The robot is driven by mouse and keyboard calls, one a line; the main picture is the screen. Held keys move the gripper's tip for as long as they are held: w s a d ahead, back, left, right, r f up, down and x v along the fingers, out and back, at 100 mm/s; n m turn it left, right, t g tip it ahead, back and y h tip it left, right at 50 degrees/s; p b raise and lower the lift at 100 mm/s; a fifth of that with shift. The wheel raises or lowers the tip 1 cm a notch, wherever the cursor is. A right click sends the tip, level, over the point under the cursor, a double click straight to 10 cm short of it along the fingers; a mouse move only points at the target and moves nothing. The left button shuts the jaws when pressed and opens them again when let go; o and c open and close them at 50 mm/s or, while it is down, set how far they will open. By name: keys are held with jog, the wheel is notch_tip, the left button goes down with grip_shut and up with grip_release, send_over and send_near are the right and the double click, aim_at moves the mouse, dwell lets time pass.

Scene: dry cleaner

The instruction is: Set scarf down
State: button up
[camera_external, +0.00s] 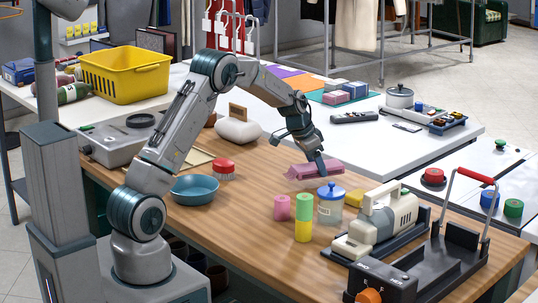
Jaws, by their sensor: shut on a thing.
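The scarf (302,172) looks like a folded pink bundle at the middle of the wooden table (258,212). My gripper (320,168) points down over its right part and is shut on it. The fingertips are small here and partly merge with the scarf. The scarf is at or very close to the table top; I cannot tell whether it touches.
A jar with a blue lid (330,203), a pink spool (282,207) and a yellow-green cylinder (303,217) stand just in front. A blue bowl (195,188) and a red-topped brush (223,168) are left.

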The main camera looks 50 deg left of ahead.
aim_at(313, 166)
jog(key=shift+f, duration=1.7)
jog(key=shift+f, duration=0.1)
jog(key=shift+f, duration=0.15)
jog(key=o, duration=1)
